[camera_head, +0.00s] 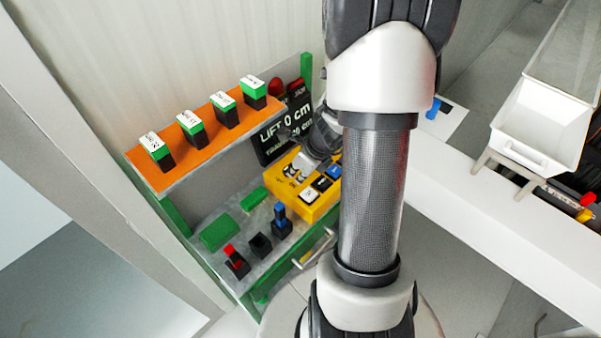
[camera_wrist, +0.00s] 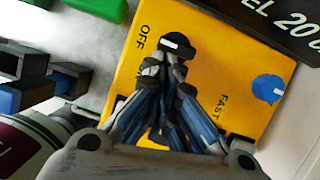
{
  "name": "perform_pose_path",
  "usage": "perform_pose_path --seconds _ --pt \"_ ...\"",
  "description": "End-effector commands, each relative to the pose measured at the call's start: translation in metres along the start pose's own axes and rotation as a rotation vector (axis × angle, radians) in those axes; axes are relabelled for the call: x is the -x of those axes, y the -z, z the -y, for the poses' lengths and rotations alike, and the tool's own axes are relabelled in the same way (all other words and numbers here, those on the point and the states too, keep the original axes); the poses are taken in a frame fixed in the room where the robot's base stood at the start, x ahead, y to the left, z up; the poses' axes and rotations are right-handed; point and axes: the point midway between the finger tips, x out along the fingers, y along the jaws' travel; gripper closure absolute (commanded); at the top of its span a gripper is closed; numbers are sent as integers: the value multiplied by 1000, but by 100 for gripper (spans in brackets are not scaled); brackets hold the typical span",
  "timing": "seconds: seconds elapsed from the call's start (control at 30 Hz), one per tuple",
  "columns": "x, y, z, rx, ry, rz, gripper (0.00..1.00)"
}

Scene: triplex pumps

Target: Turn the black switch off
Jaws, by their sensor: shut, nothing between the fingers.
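The yellow control box (camera_head: 314,211) sits on the lower shelf of the green-framed stand in the head view. It fills the middle of the wrist view (camera_wrist: 132,47). The black switch (camera_wrist: 177,44), with a white bar across it, is on its face near the label OFF; FAST is printed farther right. My gripper (camera_wrist: 169,78) is shut and empty, its fingertips right at the near side of the switch. I cannot tell whether they touch it. The fingers hide part of the box face. In the head view, my arm hides the box's right side.
A blue knob (camera_wrist: 268,88) is on the box's right side. A dark sign (camera_head: 283,128) stands behind. An orange shelf (camera_head: 170,180) carries several green-and-black blocks. Red and blue connectors (camera_head: 236,262) (camera_head: 281,221) stand on the lower shelf, left of the box.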

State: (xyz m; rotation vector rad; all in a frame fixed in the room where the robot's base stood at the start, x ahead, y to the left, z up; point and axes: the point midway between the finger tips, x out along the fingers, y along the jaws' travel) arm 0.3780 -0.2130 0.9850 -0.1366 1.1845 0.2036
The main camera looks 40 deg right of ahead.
Motion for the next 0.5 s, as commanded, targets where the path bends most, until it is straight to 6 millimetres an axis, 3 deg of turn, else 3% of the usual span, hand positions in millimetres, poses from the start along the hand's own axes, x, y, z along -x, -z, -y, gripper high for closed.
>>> perform_pose_path --seconds 0.5 --pt "0 -6 -7 -41 15 8 100"
